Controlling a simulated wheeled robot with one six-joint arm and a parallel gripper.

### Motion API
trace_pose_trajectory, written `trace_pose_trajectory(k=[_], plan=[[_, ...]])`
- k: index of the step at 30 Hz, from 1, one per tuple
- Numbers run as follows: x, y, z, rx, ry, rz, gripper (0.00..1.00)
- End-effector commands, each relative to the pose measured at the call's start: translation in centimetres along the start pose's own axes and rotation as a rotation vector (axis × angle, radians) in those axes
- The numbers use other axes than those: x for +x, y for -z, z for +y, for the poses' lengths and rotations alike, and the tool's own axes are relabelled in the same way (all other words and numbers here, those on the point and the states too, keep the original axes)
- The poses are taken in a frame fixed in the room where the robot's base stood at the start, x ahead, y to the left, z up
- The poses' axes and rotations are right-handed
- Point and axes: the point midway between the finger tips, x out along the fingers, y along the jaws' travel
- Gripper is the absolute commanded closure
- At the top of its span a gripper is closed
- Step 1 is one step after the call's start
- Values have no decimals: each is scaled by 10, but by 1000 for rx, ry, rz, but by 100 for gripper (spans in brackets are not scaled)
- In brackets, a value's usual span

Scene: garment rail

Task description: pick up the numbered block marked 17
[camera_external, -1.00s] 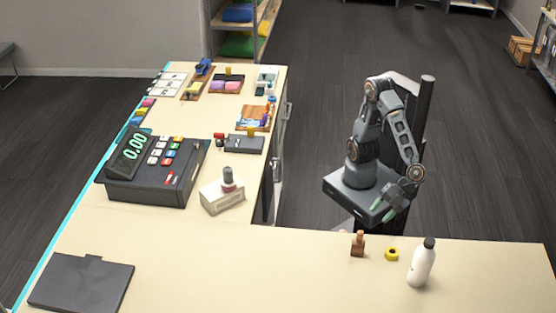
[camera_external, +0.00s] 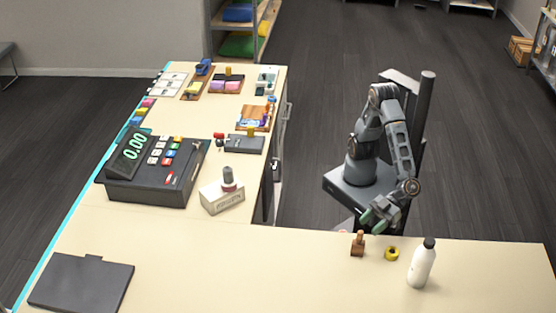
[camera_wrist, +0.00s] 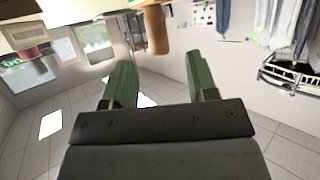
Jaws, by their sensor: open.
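No number 17 can be read on anything in either view, so I cannot tell which thing is the marked block. Several small coloured blocks (camera_external: 143,110) stand at the far left edge of the counter, too small to read. My gripper (camera_external: 373,219) is at the counter's edge, behind a wooden stamp-like piece (camera_external: 358,244). In the wrist view its two green fingers (camera_wrist: 160,88) are spread with nothing between them. A brown wooden handle (camera_wrist: 156,30) shows beyond the fingers there.
A yellow tape roll (camera_external: 392,254) and a white bottle (camera_external: 422,263) stand right of the wooden piece. A cash register (camera_external: 150,190), a white box (camera_external: 222,199) and a dark flat board (camera_external: 80,284) are on the L-shaped counter (camera_external: 250,275). The near counter's middle is clear.

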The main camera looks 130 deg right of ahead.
Motion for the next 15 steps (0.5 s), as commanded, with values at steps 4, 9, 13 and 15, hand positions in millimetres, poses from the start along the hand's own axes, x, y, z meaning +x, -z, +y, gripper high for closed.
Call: trace_pose_trajectory(k=[4,9,13,15], plan=[[12,0,0,0,0,-1,47],[21,2,1,-2,-2,-2,47],[39,5,1,-3,-4,-2,47],[48,4,1,-3,-2,-3,47]])
